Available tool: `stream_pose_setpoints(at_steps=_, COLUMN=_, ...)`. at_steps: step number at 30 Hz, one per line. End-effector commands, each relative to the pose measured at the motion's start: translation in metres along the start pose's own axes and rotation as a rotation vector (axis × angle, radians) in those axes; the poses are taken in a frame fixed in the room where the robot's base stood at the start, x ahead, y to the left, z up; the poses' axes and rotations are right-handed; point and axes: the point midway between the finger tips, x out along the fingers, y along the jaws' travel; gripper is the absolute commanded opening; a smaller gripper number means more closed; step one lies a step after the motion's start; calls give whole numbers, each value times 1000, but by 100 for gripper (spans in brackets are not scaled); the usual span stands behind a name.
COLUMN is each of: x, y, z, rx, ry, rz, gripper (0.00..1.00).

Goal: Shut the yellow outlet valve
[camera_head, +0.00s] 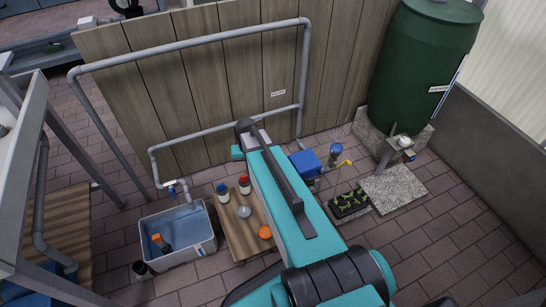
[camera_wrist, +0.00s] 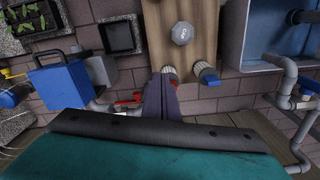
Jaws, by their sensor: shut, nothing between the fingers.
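The yellow outlet valve handle (camera_head: 345,163) is small and sits on the pipework just right of the blue pump box (camera_head: 305,162), near the wooden fence. In the wrist view a yellow piece (camera_wrist: 9,73) shows at the far left edge, left of the blue pump box (camera_wrist: 62,90); whether the handle is fully turned cannot be told. My gripper (camera_wrist: 160,92) shows in the wrist view with its fingers together and empty. It points toward the wooden board, right of the pump and apart from the yellow piece. In the head view my arm hides the gripper.
A wooden board (camera_head: 232,232) holds capped bottles and jars. A grey tub (camera_head: 205,252) stands left of it. A seedling tray (camera_head: 349,204) lies right of my arm. A green tank (camera_head: 420,65) stands at back right. Red handles (camera_wrist: 130,100) show near the fingers.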

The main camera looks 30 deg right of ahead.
Motion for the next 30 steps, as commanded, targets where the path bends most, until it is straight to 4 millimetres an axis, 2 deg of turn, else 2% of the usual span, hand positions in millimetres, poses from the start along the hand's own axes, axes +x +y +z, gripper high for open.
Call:
stream_pose_setpoints(at_steps=1, x=-1, y=-16, z=21, rx=-53, ry=-7, rz=0, gripper=0)
stream_pose_setpoints(at_steps=6, x=8, y=-56, z=79, rx=-219, ry=-44, rz=3, gripper=0)
stream_pose_setpoints(at_steps=9, x=24, y=-71, z=123, rx=-313, ry=-86, rz=9, gripper=0)
stream_pose_setpoints(at_steps=11, x=36, y=-73, z=143, rx=-347, ry=-112, rz=14, gripper=0)
stream_pose_setpoints(at_steps=17, x=73, y=-66, z=198, rx=-405, ry=-197, rz=30, gripper=0)
stream_pose_setpoints(at_steps=30, x=142, y=-27, z=304, rx=-428, ry=-374, rz=67, gripper=0)
